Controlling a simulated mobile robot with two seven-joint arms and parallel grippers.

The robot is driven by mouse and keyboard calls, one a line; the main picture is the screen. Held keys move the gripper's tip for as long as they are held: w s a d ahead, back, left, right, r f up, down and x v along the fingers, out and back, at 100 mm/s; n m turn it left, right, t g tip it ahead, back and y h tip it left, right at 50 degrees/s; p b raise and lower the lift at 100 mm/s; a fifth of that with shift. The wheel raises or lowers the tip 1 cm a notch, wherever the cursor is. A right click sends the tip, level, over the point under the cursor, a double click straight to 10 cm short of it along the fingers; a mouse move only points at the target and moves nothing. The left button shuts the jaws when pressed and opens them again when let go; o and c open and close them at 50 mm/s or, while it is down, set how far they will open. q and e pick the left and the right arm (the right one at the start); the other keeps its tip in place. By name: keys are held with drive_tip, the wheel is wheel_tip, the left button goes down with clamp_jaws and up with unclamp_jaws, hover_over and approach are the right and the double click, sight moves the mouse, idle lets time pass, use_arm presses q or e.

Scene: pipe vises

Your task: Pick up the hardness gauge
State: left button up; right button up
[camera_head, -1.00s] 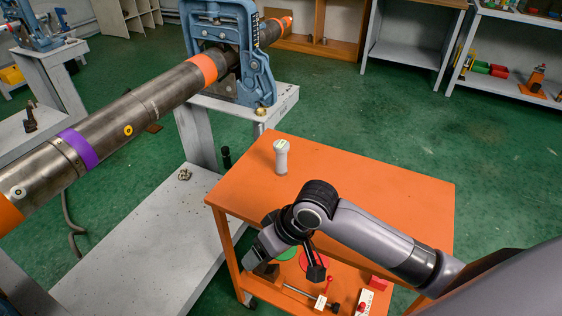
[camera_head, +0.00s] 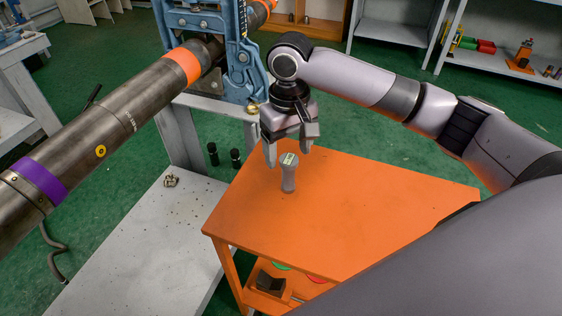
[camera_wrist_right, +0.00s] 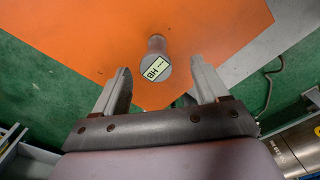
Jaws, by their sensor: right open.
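The hardness gauge (camera_head: 289,173) is a small grey-white cylinder with a label on its top. It stands upright on the orange cart top (camera_head: 340,215). In the right wrist view the gauge (camera_wrist_right: 156,66) shows from above, its label reading "HB". My right gripper (camera_head: 288,155) is open above and around the top of the gauge in the head view. In the wrist view the two fingers (camera_wrist_right: 162,84) are spread, with the gauge between and slightly beyond their tips. I see no contact. My left gripper is not in view.
A long steel pipe (camera_head: 120,115) with orange and purple bands runs through a blue vise (camera_head: 215,40) on the left. A grey bench (camera_head: 150,240) stands beside the cart. A lower cart shelf holds a dark block (camera_head: 270,283). The cart top around the gauge is clear.

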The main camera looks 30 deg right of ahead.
sight(290, 160)
drive_tip(key=f, duration=0.7)
drive_tip(key=shift+w+d, duration=0.15)
drive_tip(key=shift+d, duration=0.2)
drive_tip(key=shift+r, duration=0.1)
drive_tip(key=c, duration=1.2)
